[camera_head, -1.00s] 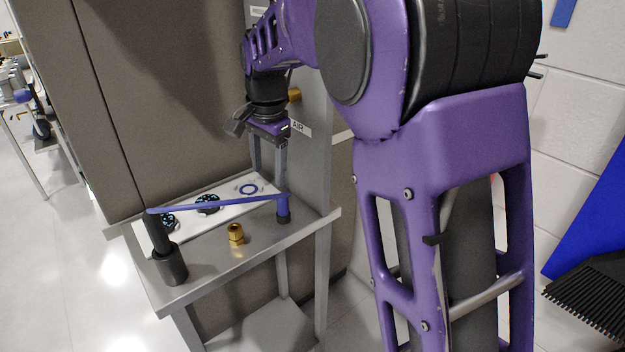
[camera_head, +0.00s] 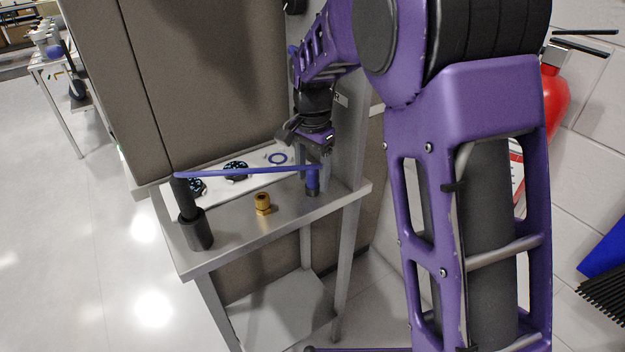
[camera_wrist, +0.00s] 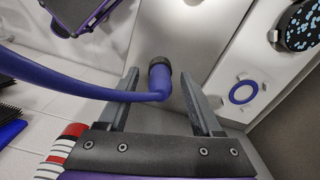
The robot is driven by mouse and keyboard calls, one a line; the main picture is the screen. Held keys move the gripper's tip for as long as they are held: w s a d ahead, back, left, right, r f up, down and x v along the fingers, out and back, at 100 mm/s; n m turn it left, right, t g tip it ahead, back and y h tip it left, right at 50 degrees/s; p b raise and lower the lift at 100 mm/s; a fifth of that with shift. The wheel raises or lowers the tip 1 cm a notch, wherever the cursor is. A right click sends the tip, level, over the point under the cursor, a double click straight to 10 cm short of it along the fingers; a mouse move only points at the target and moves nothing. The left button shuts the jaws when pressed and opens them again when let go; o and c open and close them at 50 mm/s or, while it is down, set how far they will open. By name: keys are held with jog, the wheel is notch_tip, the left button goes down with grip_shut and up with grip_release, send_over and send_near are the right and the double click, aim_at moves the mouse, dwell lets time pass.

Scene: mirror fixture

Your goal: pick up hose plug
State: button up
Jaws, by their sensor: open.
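The hose plug (camera_head: 312,182), a short blue cylinder with a dark end, stands at the right end of the metal table. A blue hose (camera_head: 245,172) runs from it to a black cylindrical post (camera_head: 195,228) at the table's left. My gripper (camera_head: 314,165) points down at the plug. In the wrist view, the plug (camera_wrist: 160,80) lies between the two spread fingers of my gripper (camera_wrist: 158,78), with a visible gap on both sides. The hose leaves past the left finger. In the head view, the fingers partly overlap the plug's surroundings, so their exact height is hard to tell.
A brass fitting (camera_head: 263,204) stands on the metal table (camera_head: 235,243) left of the plug. A white panel behind bears black speckled discs (camera_head: 236,170) and a blue ring (camera_head: 276,158), also in the wrist view (camera_wrist: 243,92). A grey cabinet (camera_head: 210,90) rises behind.

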grip_shut()
dwell(0.3)
jog(key=shift+r, duration=0.1)
